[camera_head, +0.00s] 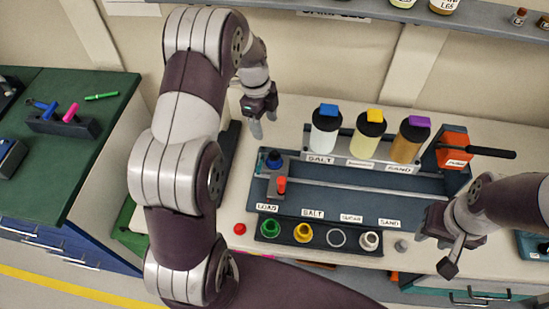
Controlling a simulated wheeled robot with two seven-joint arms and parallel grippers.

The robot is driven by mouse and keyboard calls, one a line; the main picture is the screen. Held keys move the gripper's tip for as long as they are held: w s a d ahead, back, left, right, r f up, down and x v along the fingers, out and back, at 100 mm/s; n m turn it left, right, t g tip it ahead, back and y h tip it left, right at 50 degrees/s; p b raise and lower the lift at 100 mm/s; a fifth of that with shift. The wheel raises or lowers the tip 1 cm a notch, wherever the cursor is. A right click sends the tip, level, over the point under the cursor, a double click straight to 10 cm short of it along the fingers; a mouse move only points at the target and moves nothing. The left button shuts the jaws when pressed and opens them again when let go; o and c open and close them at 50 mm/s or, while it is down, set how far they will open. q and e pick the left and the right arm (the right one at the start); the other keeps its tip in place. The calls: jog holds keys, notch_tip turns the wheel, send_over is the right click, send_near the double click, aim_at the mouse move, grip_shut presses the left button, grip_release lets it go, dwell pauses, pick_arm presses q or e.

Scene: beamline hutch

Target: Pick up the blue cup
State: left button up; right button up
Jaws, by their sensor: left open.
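The blue cup (273,159) is small and dark blue. It sits at the left end of the blue-grey dispensing rack, just behind a red-topped piece (280,185) above the LOAD label. My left gripper (264,126) is open and empty, with its fingers pointing down. In the picture it is above the cup, with a visible gap between them. My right gripper (450,262) is at the lower right, away from the cup. Its fingers overlap in this view, and I cannot see anything held in it.
Salt (324,135), yellow-capped (367,137) and sand bottles (408,143) stand along the rack's back. An orange box (453,147) with a dark handle is at right. Green (270,228) and yellow cups (303,233) stand in the front tray. A red cap (239,229) lies left of it.

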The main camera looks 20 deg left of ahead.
aim_at(273, 151)
pick_arm(q)
jog(key=d+f+p, duration=0.1)
jog(key=f, duration=0.3)
jog(key=d+f+p, duration=0.1)
jog(key=f+p, duration=0.1)
jog(key=f, duration=0.1)
jog(key=s+d+f+p, duration=0.1)
jog(key=f+p, duration=0.1)
jog(key=f, duration=0.2)
jog(key=shift+f, duration=0.35)
jog(key=shift+w+f, duration=0.15)
jog(key=shift+f, duration=0.15)
jog(key=c, duration=1.1)
jog(key=shift+c, duration=0.2)
jog(key=shift+r, duration=0.1)
